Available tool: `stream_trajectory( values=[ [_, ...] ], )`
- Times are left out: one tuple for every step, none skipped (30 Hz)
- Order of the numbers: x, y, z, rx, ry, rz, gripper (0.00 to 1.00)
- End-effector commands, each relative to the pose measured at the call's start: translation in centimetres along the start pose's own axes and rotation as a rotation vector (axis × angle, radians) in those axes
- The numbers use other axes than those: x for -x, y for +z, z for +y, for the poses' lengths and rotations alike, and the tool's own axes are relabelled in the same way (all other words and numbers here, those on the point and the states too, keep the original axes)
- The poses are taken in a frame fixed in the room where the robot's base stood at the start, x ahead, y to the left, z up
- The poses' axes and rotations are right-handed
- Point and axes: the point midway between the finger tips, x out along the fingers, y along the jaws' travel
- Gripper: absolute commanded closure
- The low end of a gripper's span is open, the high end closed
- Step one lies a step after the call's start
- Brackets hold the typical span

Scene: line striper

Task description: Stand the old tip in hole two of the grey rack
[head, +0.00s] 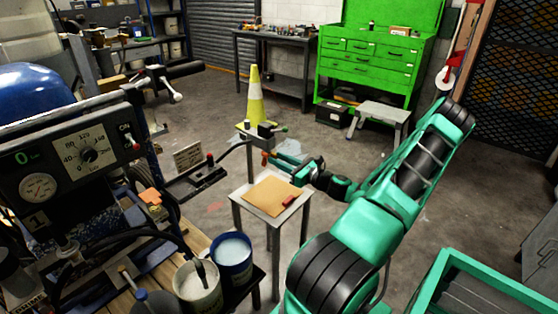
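My gripper (279,157) reaches in from the right, its fingers pointing left above a small table. Its fingertips are beside a grey block-shaped fitting (262,131) at the end of a dark hose or bar. An orange piece (265,157) shows just below the fitting, close to the fingertips. I cannot tell whether it is the old tip, whether the fingers touch it, or how far apart they are. I cannot make out the grey rack or its holes.
The small table (236,204) holds a tan sheet (271,196) and a red piece (289,201). A yellow cone (254,97) stands behind. The striper's gauge panel (68,158), a white bucket (198,288) and a blue bucket (232,257) are left. Floor is open behind the table.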

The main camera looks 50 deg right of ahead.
Motion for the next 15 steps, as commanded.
stream_trajectory(
  values=[
    [0.0, 0.01, 0.02, 0.0, 0.0, 0.0, 0.73],
    [0.0, 0.0, 0.01, 0.0, 0.0, 0.0, 0.73],
    [0.0, 0.0, 0.01, 0.0, 0.0, 0.0, 0.73],
    [0.0, 0.0, 0.01, 0.0, 0.0, 0.0, 0.73],
    [0.0, 0.0, 0.01, 0.0, 0.0, 0.0, 0.8],
    [0.0, 0.0, 0.01, 0.0, 0.0, 0.0, 0.89],
    [0.0, 0.0, 0.01, 0.0, 0.0, 0.0, 0.97],
    [0.0, 0.0, 0.01, 0.0, 0.0, 0.0, 1.0],
    [0.0, 0.0, 0.01, 0.0, 0.0, 0.0, 1.0],
    [0.0, 0.0, 0.01, 0.0, 0.0, 0.0, 1.0],
    [-0.01, 0.0, 0.01, 0.0, 0.0, 0.0, 1.0],
    [0.0, 0.01, 0.01, 0.0, 0.0, 0.0, 1.0],
    [0.0, 0.01, 0.01, 0.0, 0.0, 0.0, 1.0],
    [0.01, 0.01, 0.01, 0.0, 0.0, 0.0, 1.0],
    [0.03, 0.01, 0.0, 0.0, 0.0, 0.0, 1.0]
  ],
)
